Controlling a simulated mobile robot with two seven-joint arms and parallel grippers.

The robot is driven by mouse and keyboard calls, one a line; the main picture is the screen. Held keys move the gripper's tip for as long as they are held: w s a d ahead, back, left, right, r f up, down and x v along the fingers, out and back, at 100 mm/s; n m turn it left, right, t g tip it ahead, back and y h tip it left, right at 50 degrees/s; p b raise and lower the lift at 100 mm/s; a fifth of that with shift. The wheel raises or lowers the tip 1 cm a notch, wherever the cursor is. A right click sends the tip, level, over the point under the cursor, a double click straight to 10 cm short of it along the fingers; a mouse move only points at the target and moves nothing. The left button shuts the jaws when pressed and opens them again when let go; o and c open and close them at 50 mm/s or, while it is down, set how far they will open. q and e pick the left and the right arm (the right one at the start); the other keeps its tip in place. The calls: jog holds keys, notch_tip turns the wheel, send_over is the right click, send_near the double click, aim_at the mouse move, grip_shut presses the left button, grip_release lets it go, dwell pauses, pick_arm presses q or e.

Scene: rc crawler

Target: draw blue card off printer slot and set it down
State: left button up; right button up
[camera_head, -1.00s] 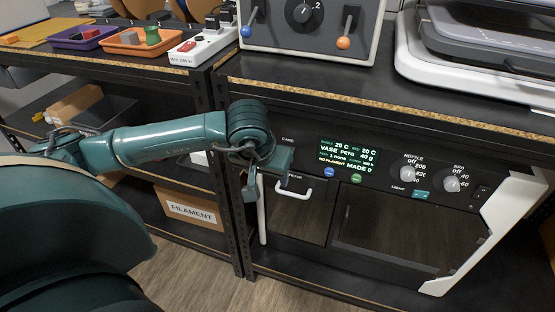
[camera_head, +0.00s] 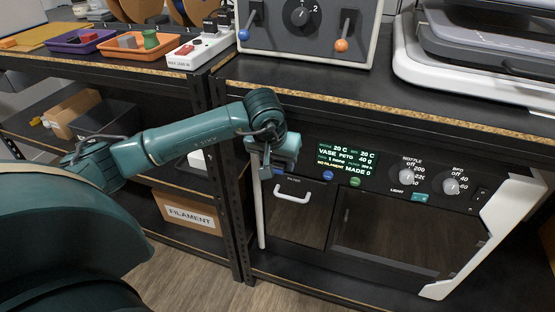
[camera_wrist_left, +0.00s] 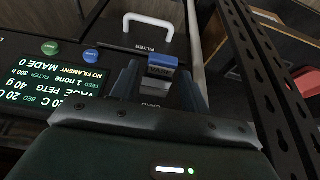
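The blue card (camera_wrist_left: 162,66) shows in the left wrist view, with dark lettering on its end and a grey part below it. It stands at the printer's panel by the CARD label (camera_wrist_left: 150,106). My left gripper (camera_wrist_left: 163,82) has one finger on each side of the card, with narrow gaps visible, so it looks open around it. In the head view my left gripper (camera_head: 273,172) is at the upper left of the printer front (camera_head: 385,225); it hides the card and slot there. My right gripper is in neither view.
The white filter handle (camera_head: 293,194) sticks out below my left gripper. A dark shelf post (camera_head: 229,170) stands close to its left. The printer screen (camera_head: 347,158) and knobs are to its right. The shelf edge (camera_head: 390,112) runs above.

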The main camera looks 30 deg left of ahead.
pick_arm(q)
jog(key=c, duration=0.6)
jog(key=o, duration=0.9)
